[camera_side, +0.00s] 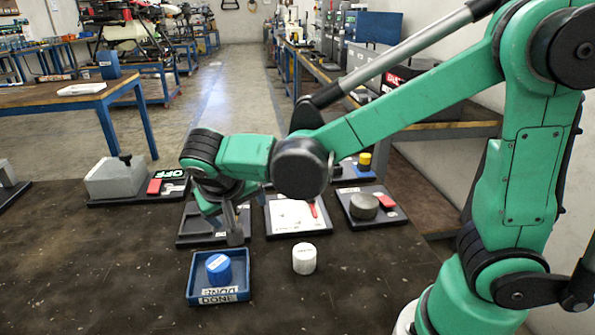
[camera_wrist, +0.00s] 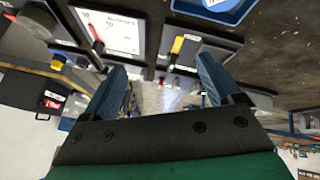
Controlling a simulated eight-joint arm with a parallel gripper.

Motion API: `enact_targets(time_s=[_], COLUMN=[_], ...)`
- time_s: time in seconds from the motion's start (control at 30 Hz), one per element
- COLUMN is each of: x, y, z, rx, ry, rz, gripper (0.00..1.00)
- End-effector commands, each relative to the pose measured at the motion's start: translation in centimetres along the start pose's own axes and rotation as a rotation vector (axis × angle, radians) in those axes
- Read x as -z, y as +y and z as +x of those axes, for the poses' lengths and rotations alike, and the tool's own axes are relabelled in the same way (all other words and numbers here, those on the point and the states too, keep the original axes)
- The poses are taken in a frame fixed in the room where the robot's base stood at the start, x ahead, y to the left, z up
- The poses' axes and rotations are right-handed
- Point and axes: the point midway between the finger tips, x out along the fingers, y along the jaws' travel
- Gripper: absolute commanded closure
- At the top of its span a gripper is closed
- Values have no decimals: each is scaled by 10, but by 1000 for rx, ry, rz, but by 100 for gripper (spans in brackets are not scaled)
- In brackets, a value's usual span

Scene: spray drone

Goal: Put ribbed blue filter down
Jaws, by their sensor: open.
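The ribbed blue filter (camera_side: 219,270) stands upright in a blue tray (camera_side: 242,284) with a "DONE" label on its front, in the side view. My gripper (camera_side: 229,226) is behind and above the tray, apart from the filter. In the wrist view my gripper (camera_wrist: 161,72) shows two blue fingers spread apart with nothing between them.
A white ribbed cylinder (camera_side: 304,259) stands on the dark table right of the tray. Behind are a white panel with a red tool (camera_side: 292,216), a dark round part on a plate (camera_side: 364,206) and a grey block (camera_side: 115,180). The table's front left is clear.

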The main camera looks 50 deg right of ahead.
Motion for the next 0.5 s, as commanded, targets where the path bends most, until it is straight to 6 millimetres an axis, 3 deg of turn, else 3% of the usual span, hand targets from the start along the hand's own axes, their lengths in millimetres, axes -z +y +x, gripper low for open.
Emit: enact_targets(time_s=[0.03,0.2,0.5], x=[-2,-16,-36], y=[16,51,75], z=[-2,-10,-15], rx=[55,277,484], ry=[-22,-16,140], rz=[-36,-170,-266], gripper=[16,16,16])
